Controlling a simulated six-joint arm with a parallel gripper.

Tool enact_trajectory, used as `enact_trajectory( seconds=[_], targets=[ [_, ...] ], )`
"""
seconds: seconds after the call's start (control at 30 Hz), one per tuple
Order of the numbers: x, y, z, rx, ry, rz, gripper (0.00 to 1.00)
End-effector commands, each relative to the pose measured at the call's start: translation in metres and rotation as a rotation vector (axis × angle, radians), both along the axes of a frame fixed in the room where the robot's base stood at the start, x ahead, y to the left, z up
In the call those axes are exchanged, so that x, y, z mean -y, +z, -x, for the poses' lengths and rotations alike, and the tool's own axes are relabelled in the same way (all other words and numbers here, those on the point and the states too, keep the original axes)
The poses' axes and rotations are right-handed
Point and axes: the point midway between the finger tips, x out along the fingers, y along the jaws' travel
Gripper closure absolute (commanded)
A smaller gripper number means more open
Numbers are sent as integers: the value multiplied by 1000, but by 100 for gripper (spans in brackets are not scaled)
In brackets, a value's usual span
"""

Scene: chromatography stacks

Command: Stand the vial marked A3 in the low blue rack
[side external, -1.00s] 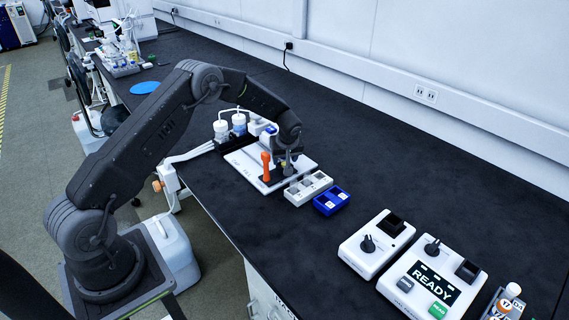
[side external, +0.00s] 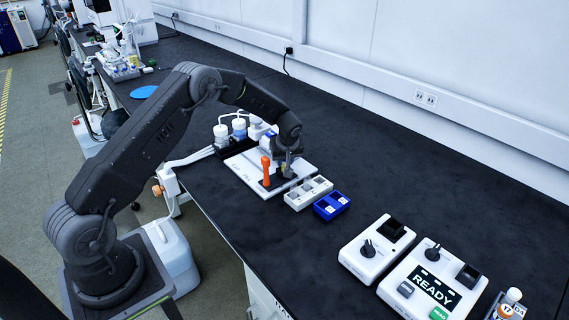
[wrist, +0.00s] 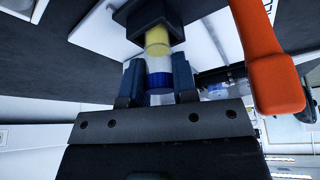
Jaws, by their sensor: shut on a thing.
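My gripper (wrist: 158,82) is shut on a clear vial (wrist: 158,64) with a yellow part at one end and a blue band between the fingers. The vial's yellow end meets a dark square block (wrist: 148,16) in the wrist view; I cannot tell whether it is inside it or in front of it. No mark is readable on the vial. In the side view my gripper (side external: 286,171) is low over the white plate (side external: 243,164), beside an orange handle (side external: 265,172). The low blue rack (side external: 331,206) stands to the right, apart from my gripper.
The orange handle (wrist: 268,62) is close on the right in the wrist view. A pale rack (side external: 308,193) stands between the plate and blue rack. White-capped bottles (side external: 238,127) are behind the plate. White control boxes (side external: 376,249) stand at right. The bench behind the racks is clear.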

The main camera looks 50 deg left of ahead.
Motion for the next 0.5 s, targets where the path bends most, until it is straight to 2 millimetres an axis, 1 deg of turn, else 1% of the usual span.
enact_trajectory(
  seconds=[0.03, 0.3, 0.43, 0.5],
  targets=[
    [0, 10, -1, 4, 1, -2, 96],
    [0, 63, 0, 2, 1, -2, 96],
    [1, 80, 0, 1, 1, -1, 96],
    [9, 83, -1, -1, -1, 1, 96]
  ],
)
